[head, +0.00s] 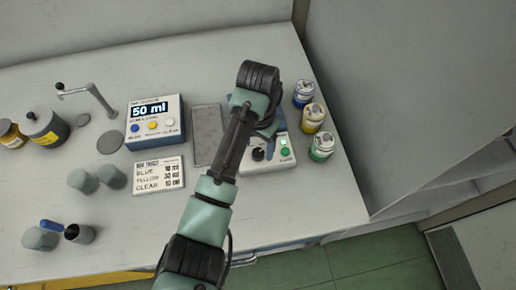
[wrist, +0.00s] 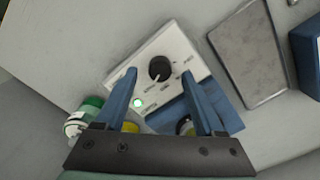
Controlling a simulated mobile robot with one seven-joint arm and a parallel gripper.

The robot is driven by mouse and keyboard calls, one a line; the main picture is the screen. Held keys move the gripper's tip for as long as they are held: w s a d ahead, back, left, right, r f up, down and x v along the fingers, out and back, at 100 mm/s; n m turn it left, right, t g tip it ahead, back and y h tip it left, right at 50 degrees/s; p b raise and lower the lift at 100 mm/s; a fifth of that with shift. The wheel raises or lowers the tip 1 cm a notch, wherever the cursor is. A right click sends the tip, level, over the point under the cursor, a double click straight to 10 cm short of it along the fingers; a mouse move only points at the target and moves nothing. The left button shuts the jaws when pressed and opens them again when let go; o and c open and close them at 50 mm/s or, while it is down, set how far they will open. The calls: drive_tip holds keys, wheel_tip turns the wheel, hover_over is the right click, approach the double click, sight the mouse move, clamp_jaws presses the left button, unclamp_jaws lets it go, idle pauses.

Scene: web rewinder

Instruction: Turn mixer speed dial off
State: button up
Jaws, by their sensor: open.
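The mixer's control panel is a white box (head: 262,166) right of the centre of the bench in the head view, partly covered by my arm. It also fills the upper middle of the wrist view (wrist: 182,48). Its black round speed dial (wrist: 160,69) shows there, and at the panel's left in the head view (head: 258,154). The dial's setting is too small to read. A green lit button (wrist: 137,102) sits beside it. My gripper (wrist: 159,73) is open, its two blue fingers either side of the dial in the wrist view, with visible gaps. Depth to the dial is unclear.
A grey tray (head: 206,135) lies left of the mixer, then a blue "50 ml" display unit (head: 155,122) and a recipe card (head: 159,175). Paint jars, including a yellow one (head: 312,117), stand close on the right. The bench's front middle is clear.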

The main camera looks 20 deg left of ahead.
drive_tip(key=shift+f, duration=1.05)
clamp_jaws()
